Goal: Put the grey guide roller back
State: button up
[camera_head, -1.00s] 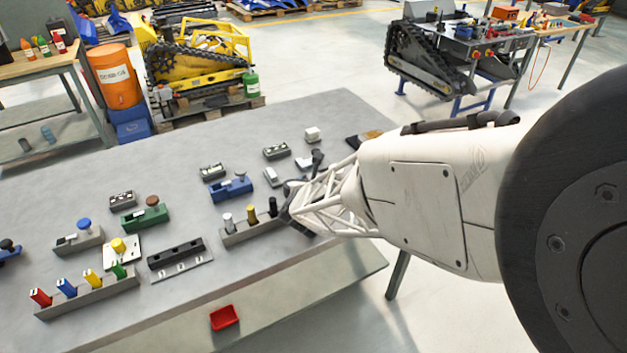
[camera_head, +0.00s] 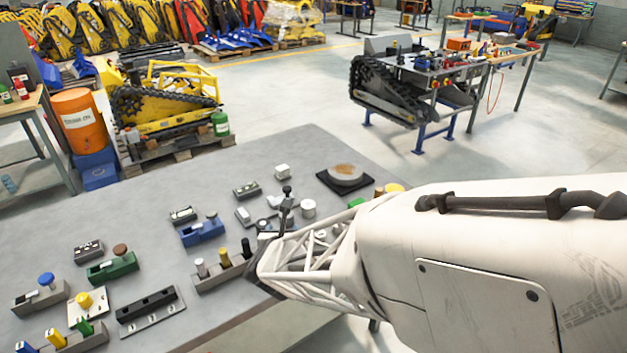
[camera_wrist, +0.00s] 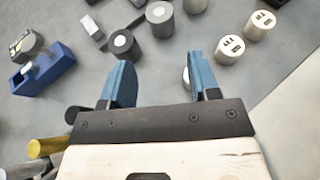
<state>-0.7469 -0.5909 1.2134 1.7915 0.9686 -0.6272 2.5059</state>
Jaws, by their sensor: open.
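My gripper (camera_wrist: 160,78) is open in the wrist view, its two blue fingers apart with bare grey table between them. A pale round thing shows partly behind the right finger. Beyond the fingertips stand a dark grey cylinder (camera_wrist: 123,45) and a mid-grey cylinder (camera_wrist: 160,18), each with a light centre; I cannot tell which is the grey guide roller. In the head view my gripper is at the right end of a rack (camera_head: 215,281) holding a light grey, a yellow (camera_head: 225,257) and a black peg (camera_head: 246,248). My arm hides part of the table there.
Two white marked cylinders (camera_wrist: 230,47) stand to the right in the wrist view. A blue carrier (camera_head: 203,232), a green carrier (camera_head: 113,268) and a black slotted block (camera_head: 148,305) lie left of my gripper.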

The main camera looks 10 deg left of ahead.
dwell(0.7)
jog(key=shift+w+d+r+n, duration=0.15)
jog(key=shift+d+r+n, duration=0.25)
jog(key=shift+r, duration=0.1)
jog(key=s+d+r+n+g+y, duration=0.1)
jog(key=s+d+r+n+g, duration=0.1)
jog(key=d+r+n, duration=0.55)
jog(key=s+d+r+n+g+y, duration=0.1)
jog(key=s+d+r+n+g, duration=0.15)
jog(key=d+r+n, duration=0.5)
jog(key=s+d+r+n+g+h, duration=0.3)
jog(key=s+d+n+g, duration=0.3)
jog(key=s+d+n, duration=1.1)
jog(key=s+d+h, duration=0.1)
jog(key=s+d, duration=0.1)
jog(key=d, duration=0.2)
jog(key=shift+d+n+h, duration=0.4)
